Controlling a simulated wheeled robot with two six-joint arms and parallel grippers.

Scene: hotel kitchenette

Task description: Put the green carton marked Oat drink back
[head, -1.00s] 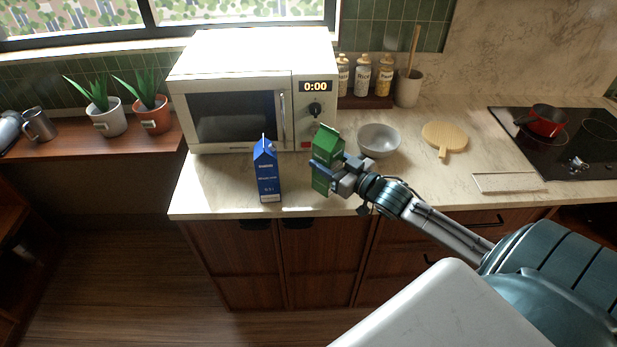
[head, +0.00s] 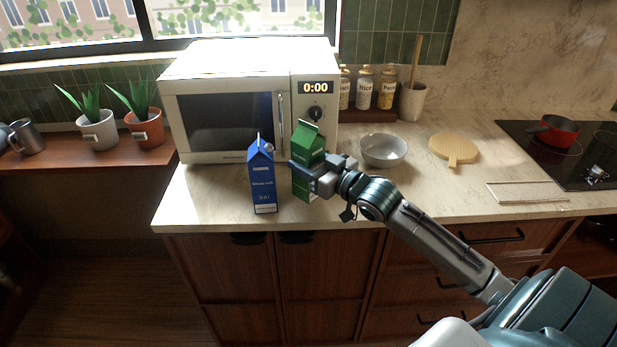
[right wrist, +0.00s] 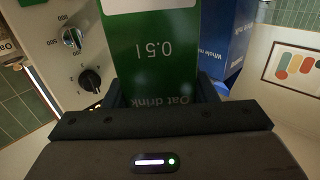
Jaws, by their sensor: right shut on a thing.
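The green carton marked Oat drink (head: 308,142) is upright at the front of the counter, before the right side of the microwave. My right gripper (head: 309,178) is shut on it from the right. In the right wrist view the carton (right wrist: 152,60) fills the space between the fingers, its lettering upside down. I cannot tell whether its base touches the counter. A blue milk carton (head: 262,180) stands just left of it, with a narrow gap between; it also shows in the right wrist view (right wrist: 226,38). My left gripper is not in view.
The white microwave (head: 225,62) is close behind both cartons, door shut. A grey bowl (head: 384,150) and a round wooden board (head: 453,148) lie to the right. Labelled jars (head: 365,88) stand behind. The counter's front edge (head: 330,222) is close to the cartons.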

